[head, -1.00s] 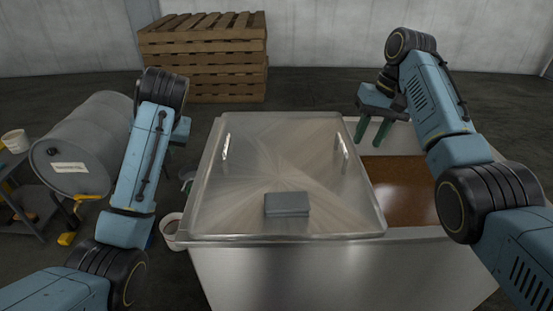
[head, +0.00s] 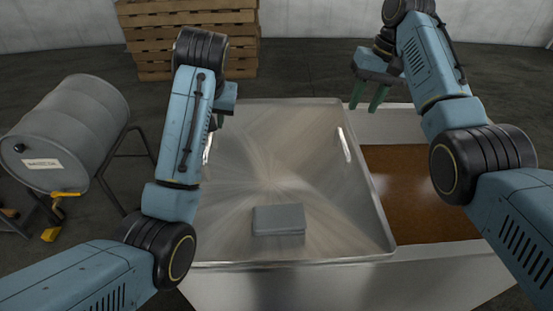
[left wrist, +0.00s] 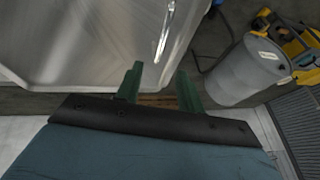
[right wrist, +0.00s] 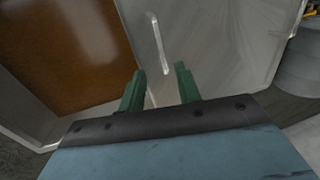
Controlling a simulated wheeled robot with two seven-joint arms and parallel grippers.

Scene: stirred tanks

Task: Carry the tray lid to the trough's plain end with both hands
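The tray lid (head: 270,160) is a shiny metal sheet with a handle on each side and lies over the left part of the trough (head: 415,260). Its right handle (head: 344,144) also shows in the right wrist view (right wrist: 157,42). Its left handle shows in the left wrist view (left wrist: 165,32) and is partly hidden by my left arm in the head view. My right gripper (head: 368,106) is open and empty, above the trough's far edge, beyond and right of the right handle. My left gripper (left wrist: 160,78) is open and empty near the lid's left edge.
A grey block (head: 278,219) sits on the lid near its front edge. Brown contents (head: 410,195) fill the trough's uncovered right part. A grey drum (head: 70,130) on a stand is at the left. Wooden pallets (head: 190,40) are stacked behind.

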